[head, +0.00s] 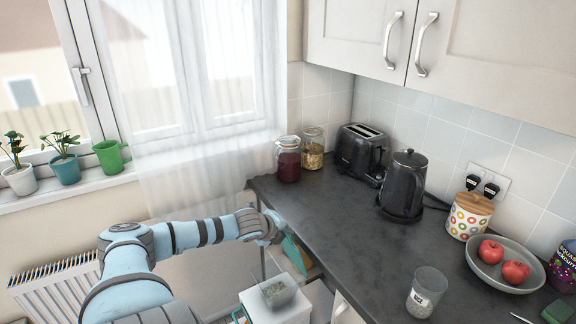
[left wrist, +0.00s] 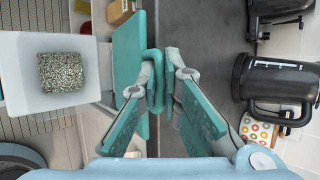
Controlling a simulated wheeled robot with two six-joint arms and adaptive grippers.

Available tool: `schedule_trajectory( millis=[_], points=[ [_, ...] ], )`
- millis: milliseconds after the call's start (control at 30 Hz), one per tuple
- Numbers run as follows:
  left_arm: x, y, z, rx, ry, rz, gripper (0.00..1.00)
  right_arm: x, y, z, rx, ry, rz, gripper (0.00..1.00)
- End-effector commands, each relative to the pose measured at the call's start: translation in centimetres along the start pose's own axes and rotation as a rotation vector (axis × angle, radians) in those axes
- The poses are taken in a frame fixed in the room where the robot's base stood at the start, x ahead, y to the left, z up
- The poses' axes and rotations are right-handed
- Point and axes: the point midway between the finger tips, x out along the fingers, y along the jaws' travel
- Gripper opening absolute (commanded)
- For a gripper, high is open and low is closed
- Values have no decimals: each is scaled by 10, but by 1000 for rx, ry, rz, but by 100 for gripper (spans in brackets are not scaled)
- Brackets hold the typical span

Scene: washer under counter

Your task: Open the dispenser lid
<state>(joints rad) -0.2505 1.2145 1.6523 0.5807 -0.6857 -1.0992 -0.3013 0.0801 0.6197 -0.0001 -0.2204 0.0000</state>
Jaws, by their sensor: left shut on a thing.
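The dispenser is a white box (head: 285,309) low in front of the counter. Speckled grey-green contents (left wrist: 62,72) show in its square opening in the left wrist view, where the white box (left wrist: 22,70) is at left. Its teal lid (head: 296,257) stands raised at the box's counter side, beside the counter edge; the left wrist view shows the lid (left wrist: 129,62) too. My left gripper (left wrist: 160,82) is shut on the teal piece at the lid's edge, and in the head view the gripper (head: 279,234) hides part of the lid. My right gripper is out of view.
The dark counter (head: 335,230) runs close to the right of the lid. On it stand two jars (head: 289,165), a toaster (head: 362,150), a kettle (head: 402,185), a glass cup (head: 425,292) and a bowl of apples (head: 480,272). A radiator (head: 50,292) is at left.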

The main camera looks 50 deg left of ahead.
Motion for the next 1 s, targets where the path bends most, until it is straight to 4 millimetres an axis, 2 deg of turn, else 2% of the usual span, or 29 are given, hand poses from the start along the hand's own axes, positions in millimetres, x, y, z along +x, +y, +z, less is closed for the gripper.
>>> schedule_trajectory(
  millis=[267, 300, 400, 1000],
  points=[
    [1, 1, -3, -5, 6, 3, 0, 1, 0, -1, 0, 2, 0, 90],
    [1, 1, -3, -5, 6, 3, 11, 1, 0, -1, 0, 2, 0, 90],
    [1, 1, -2, -4, 5, 2, 27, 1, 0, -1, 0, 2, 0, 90],
    [3, 0, -6, -2, 9, -21, 27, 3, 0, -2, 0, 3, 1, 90]
  ],
)
